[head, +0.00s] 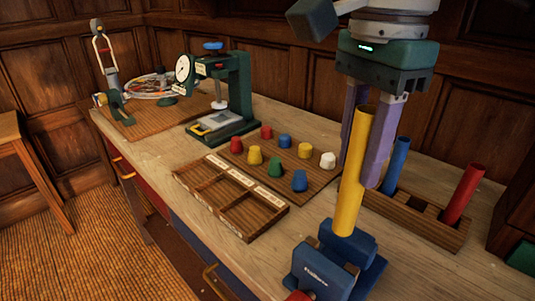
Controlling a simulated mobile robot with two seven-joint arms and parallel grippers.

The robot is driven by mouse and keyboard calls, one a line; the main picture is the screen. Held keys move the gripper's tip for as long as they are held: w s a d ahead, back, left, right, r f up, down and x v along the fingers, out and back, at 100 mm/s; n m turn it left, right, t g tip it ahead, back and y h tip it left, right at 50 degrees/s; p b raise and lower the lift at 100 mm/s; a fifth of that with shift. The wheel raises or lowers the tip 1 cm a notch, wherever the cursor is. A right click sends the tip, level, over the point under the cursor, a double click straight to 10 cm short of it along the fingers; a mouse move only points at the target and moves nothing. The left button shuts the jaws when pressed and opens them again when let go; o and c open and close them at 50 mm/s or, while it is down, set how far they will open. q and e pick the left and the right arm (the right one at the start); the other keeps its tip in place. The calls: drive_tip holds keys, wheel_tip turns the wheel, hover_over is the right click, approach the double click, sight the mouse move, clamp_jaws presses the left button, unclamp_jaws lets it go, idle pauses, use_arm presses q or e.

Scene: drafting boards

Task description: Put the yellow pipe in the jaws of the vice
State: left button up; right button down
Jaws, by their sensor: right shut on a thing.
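The yellow pipe (353,190) is nearly upright, leaning slightly, in the head view. My right gripper (361,172) is shut on its upper part, one purple finger on either side. The blue vice (318,272) stands at the front edge of the bench, below the pipe. The pipe's lower end shows in front of the vice's far jaw (364,246), and its rim is visible, not down between the jaws. I cannot tell whether it touches the vice. My left gripper is not in view.
A wooden rack (422,222) right of the pipe holds a blue pipe (396,163) and a red pipe (464,192). Left are a board of coloured pegs (312,184), a divided tray (222,190) and a green dial-gauge press (240,92).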

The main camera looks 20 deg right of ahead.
sight(371, 109)
wheel_tip(371, 109, down, 7)
drive_tip(key=shift+f+p, duration=0.1)
drive_tip(key=shift+p, duration=0.2)
drive_tip(key=shift+f, duration=0.3)
drive_tip(key=shift+f, duration=0.15)
drive_tip(key=c, duration=0.6)
unclamp_jaws()
drive_tip(key=shift+r, duration=0.4)
wheel_tip(371, 109, up, 12)
drive_tip(key=shift+f+b, duration=0.15)
drive_tip(key=shift+b, duration=0.9)
